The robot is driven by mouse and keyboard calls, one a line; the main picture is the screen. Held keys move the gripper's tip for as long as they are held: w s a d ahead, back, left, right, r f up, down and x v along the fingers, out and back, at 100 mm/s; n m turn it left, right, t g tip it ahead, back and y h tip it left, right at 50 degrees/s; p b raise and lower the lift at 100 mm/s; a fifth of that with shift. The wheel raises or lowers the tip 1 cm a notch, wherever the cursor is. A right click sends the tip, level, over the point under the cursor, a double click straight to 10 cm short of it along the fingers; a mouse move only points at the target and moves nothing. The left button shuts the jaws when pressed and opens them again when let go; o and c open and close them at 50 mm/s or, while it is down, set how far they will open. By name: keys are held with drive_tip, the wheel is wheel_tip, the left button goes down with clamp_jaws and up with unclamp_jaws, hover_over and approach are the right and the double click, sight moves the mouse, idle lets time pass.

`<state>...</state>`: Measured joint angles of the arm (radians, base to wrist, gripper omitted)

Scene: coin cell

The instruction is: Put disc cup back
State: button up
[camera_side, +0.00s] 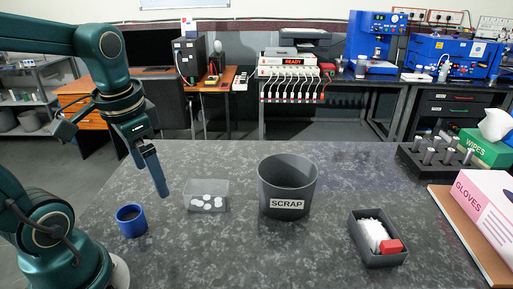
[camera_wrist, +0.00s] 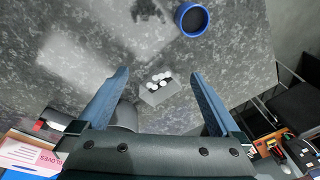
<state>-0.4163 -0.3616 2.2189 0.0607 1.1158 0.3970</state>
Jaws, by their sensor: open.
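A blue cup (camera_side: 132,221) with a dark inside stands upright on the table at the left. It also shows at the top of the wrist view, on its rim (camera_wrist: 179,21). A small grey see-through box (camera_side: 190,208) with several white discs (camera_side: 207,202) in it sits to the right of the cup. In the wrist view the box (camera_wrist: 162,97) lies between my fingers in the picture. My gripper (camera_side: 163,193) is open and empty, above the table, in the picture between the cup and the box. Its two blue fingers are spread wide (camera_wrist: 158,75). Which container is the disc cup, I cannot tell.
A dark SCRAP bin (camera_side: 285,190) stands right of the box. A dark tray (camera_side: 378,262) with white strips and a red block is further right. A rack (camera_side: 412,160) of cylinders, a wipes box (camera_side: 485,148) and a gloves box (camera_side: 482,205) line the right side.

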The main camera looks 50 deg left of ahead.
drive_tip(key=d+t+h, duration=0.1)
drive_tip(key=d+t, duration=0.3)
drive_tip(key=d, duration=0.4)
drive_tip(key=shift+s+d+r, duration=0.15)
drive_tip(key=shift+s+r, duration=0.2)
drive_tip(key=shift+s, duration=0.05)
